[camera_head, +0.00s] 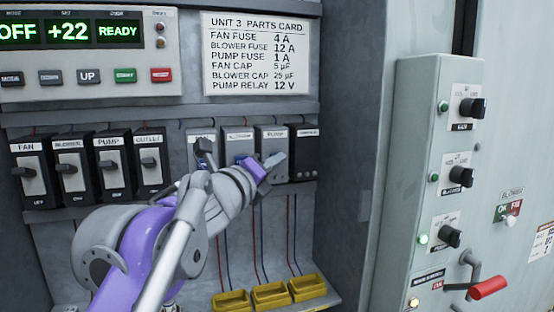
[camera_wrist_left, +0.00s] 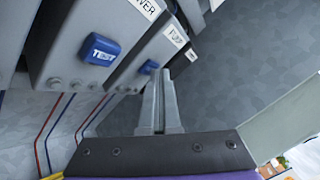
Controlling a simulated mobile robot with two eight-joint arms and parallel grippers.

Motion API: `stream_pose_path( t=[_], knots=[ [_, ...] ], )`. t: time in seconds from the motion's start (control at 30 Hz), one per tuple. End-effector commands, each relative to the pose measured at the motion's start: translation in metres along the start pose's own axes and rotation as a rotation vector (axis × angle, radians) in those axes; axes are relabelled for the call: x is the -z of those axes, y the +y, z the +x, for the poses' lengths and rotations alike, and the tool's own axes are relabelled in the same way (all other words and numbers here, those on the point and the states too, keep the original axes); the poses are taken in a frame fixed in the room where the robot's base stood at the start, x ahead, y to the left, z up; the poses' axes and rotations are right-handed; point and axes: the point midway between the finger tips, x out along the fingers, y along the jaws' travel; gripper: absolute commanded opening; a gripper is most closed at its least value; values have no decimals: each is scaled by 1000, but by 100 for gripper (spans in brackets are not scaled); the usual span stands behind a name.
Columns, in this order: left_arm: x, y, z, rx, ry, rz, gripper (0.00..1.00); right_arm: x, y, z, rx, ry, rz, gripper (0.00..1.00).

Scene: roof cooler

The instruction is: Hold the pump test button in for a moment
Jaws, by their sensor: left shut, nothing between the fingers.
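The pump module (camera_head: 271,140) is the grey-faced box labelled PUMP in the middle row of the cabinet. Its small blue test button (camera_wrist_left: 148,67) shows in the left wrist view, partly covered, and is hidden behind my gripper in the head view. My left gripper (camera_head: 276,162) is shut and empty, its fingertips in front of the lower part of the pump module. In the left wrist view the closed fingers (camera_wrist_left: 160,90) reach up to just beside the button. I cannot tell whether they touch it or whether it is pressed. My right gripper is out of view.
The blower module (camera_head: 240,146), with its own blue TEST button (camera_wrist_left: 101,50), stands just left of the pump module. A dark module (camera_head: 305,153) is to its right. Yellow trays (camera_head: 271,294) sit below. A switch box (camera_head: 437,160) with a red-handled crank (camera_head: 489,288) is at right.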

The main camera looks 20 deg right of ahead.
Motion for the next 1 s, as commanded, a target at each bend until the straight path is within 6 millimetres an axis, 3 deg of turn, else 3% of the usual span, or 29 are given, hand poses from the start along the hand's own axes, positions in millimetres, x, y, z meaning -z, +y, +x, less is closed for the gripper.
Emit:
stream_pose_path(
  t=[1.0],
  knots=[
    [5,-6,-8,0,0,1,0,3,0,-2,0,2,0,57]
  ],
)
